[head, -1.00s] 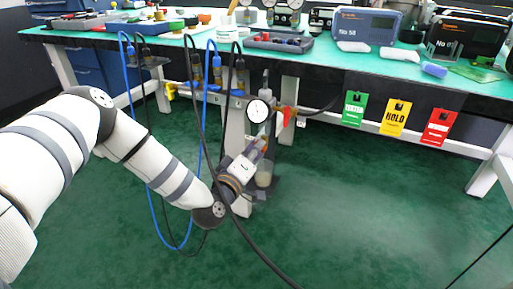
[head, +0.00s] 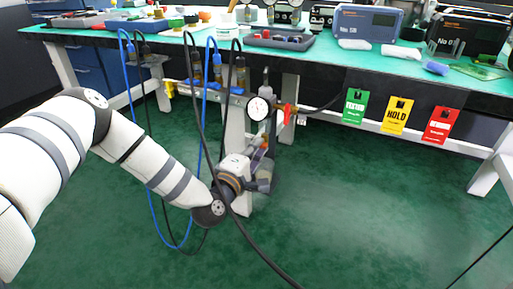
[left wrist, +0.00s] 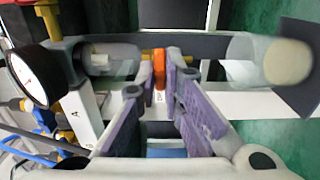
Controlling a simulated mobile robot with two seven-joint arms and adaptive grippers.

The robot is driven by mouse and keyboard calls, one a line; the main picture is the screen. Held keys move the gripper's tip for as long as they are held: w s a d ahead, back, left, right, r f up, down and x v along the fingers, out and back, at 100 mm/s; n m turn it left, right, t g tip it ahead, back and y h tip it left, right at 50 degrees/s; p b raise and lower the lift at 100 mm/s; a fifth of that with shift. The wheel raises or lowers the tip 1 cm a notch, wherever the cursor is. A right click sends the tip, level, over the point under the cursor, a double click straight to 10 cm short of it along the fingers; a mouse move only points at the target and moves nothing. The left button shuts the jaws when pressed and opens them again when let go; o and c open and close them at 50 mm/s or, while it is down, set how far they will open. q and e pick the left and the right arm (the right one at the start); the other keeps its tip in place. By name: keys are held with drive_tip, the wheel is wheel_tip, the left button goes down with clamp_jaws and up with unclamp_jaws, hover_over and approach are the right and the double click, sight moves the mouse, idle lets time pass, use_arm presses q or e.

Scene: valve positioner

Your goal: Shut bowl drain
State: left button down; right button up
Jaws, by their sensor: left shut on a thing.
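My left gripper (head: 262,154) is below the pressure gauge (head: 258,108), in front of the white bench leg. In the left wrist view its two purple-padded fingers (left wrist: 162,88) close on a small orange drain lever (left wrist: 159,68), with the tips on either side of it. The lever lies across a grey pipe-like body. A pale rounded bowl (left wrist: 286,61) is at the right end of that body, to the right of the fingers. In the head view my gripper covers most of the bowl and lever. My right gripper is not in view.
A blue hose (head: 150,190) and black hoses hang in front of the bench near my left arm. A red handle (head: 288,115) is right of the gauge. Green, yellow (head: 396,115) and red tags hang from the bench edge. The green floor at right is clear.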

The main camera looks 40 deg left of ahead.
use_arm(q)
drive_tip(key=shift+d, duration=0.1)
idle(0.3)
drive_tip(key=c, duration=1.7)
unclamp_jaws()
